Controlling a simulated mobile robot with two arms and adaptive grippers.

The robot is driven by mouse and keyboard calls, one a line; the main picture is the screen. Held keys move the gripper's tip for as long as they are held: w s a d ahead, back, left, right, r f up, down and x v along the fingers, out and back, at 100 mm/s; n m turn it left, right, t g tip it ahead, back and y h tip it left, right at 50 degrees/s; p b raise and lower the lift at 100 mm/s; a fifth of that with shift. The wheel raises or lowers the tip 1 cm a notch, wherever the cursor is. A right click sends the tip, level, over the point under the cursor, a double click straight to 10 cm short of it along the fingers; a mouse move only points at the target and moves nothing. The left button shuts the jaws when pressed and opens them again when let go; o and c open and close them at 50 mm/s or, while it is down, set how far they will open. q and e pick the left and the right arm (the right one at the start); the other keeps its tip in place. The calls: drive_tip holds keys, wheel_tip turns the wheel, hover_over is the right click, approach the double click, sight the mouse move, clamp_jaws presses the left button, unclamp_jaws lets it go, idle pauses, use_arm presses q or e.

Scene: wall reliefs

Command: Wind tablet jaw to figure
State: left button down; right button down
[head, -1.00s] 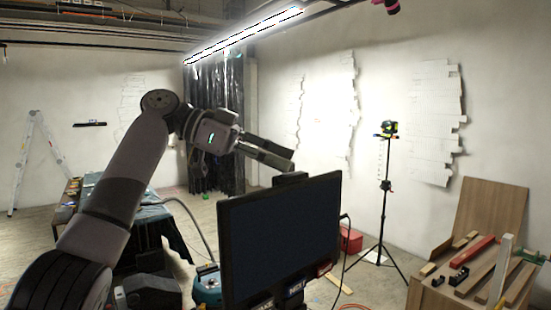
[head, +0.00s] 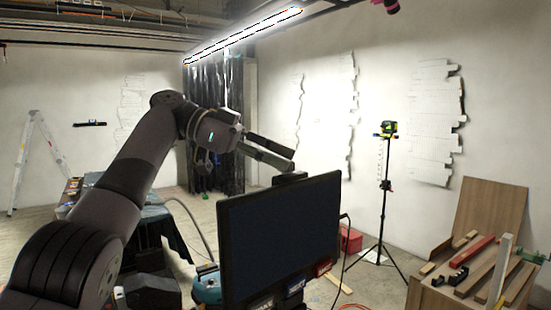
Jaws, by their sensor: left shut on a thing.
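A black tablet (head: 280,240) stands upright in the lower middle of the head view, its dark screen side facing me. A small black jaw (head: 290,177) sits on its top edge. My left gripper (head: 293,160) reaches in from the left, its fingertips at this jaw. Its fingers are parted by the width of what they hold, and the contact itself is hard to see. My right gripper is not in view. No printed figure or scale can be read on the jaw or tablet.
A tripod (head: 383,200) with a green-and-black device stands right of the tablet. A wooden bench (head: 440,298) with timber pieces is at the lower right. A red box (head: 351,240) lies behind the tablet. White reliefs (head: 437,120) hang on the right wall.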

use_arm(q)
drive_tip(key=shift+f, duration=0.1)
drive_tip(key=c, duration=1.4)
unclamp_jaws()
drive_tip(key=shift+o, duration=0.3)
drive_tip(key=shift+n+t, duration=0.5)
